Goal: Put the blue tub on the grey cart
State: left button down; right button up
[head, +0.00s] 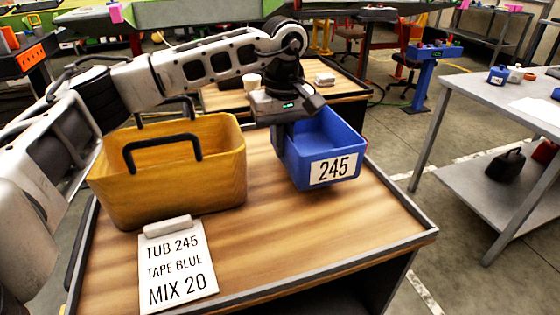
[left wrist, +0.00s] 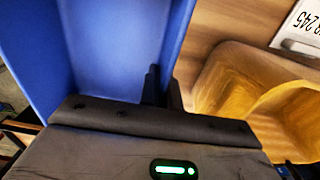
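The blue tub (head: 335,142), labelled 245, is at the right rear of a wood-topped cart (head: 300,225). My left gripper (head: 281,128) is at the tub's left wall. In the left wrist view the two dark fingers (left wrist: 163,88) sit close together with the wall of the tub (left wrist: 105,45) between them, so the gripper looks shut on it. I cannot tell if the tub's base touches the wood. A grey metal cart or table (head: 465,88) with a lower shelf stands at the right. My right gripper is not in view.
A yellow tote (head: 215,170) with dark handles stands left of the tub. Open floor separates the two surfaces.

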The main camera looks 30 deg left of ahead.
aim_at(283, 162)
pick_arm(q)
jog(key=shift+f, duration=1.95)
jog(key=shift+f, duration=0.15)
jog(key=c, duration=1.6)
grip_release()
notch_tip(283, 162, up, 12)
jog(key=shift+r, duration=0.15)
